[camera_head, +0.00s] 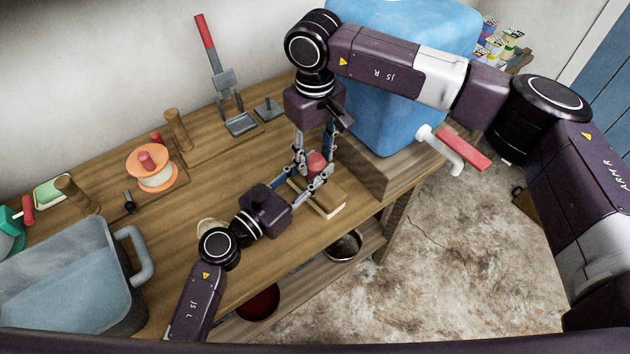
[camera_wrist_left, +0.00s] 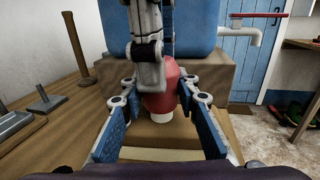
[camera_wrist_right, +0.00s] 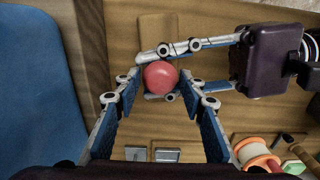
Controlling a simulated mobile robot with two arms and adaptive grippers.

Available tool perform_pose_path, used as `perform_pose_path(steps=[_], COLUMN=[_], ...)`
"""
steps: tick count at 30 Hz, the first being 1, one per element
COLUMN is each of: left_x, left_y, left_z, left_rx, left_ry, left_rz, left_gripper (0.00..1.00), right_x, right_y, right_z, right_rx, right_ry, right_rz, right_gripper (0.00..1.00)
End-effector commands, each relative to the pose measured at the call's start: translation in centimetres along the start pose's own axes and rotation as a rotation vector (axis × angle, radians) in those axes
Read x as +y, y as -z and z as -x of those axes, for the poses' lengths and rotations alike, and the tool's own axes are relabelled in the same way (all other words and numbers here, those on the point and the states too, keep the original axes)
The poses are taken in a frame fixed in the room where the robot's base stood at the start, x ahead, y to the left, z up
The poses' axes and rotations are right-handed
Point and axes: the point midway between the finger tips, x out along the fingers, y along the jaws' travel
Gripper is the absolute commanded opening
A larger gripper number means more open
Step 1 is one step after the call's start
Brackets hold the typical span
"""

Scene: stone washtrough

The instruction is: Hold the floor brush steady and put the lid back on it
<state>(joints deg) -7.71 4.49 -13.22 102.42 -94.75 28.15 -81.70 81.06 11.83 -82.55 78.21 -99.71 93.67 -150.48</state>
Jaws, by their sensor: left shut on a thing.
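A red rounded piece (camera_head: 316,163) with a pale neck stands above a wooden block with a cream edge (camera_head: 325,203). I take these for the floor brush, but cannot tell which part is the lid. My left gripper (camera_head: 304,179) comes in low from the left, its fingers on either side of the red piece (camera_wrist_left: 160,95). My right gripper (camera_head: 314,157) reaches down from above. Its fingers are spread around the red piece (camera_wrist_right: 160,78), with small gaps visible in the right wrist view. The arms partly hide the contact points.
A big blue container (camera_head: 415,95) on a wooden block stands close behind the right gripper. A tap with a red handle (camera_head: 455,150) sticks out at right. A spool (camera_head: 152,168), wooden pegs and a grey basin (camera_head: 75,275) stand at left. Bowls sit on the lower shelf.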

Motion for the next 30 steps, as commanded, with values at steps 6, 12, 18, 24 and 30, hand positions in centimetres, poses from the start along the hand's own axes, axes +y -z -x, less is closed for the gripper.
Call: perform_pose_path(steps=[6, 12, 18, 24, 30], left_x=[0.0, 0.0, 0.0, 0.0, 0.0], left_y=[0.0, 0.0, 0.0, 0.0, 0.0], left_z=[0.0, 0.0, 0.0, 0.0, 0.0], left_rx=[0.000, 0.000, 0.000, 0.000, 0.000], left_ry=[0.000, 0.000, 0.000, 0.000, 0.000], left_rz=[0.000, 0.000, 0.000, 0.000, 0.000], left_gripper=[0.00, 0.00, 0.00, 0.00, 0.00], right_x=[0.0, 0.0, 0.0, 0.0, 0.0], right_y=[0.0, 0.0, 0.0, 0.0, 0.0], right_z=[-2.1, -2.4, -2.4, -2.3, -2.3], right_rx=[0.000, 0.001, 0.001, 0.001, 0.001], right_ry=[0.001, 0.000, 0.000, 0.000, 0.000], right_rz=[-0.001, 0.000, 0.000, 0.000, 0.000], right_gripper=[0.38, 0.38, 0.31, 0.09, 0.45])
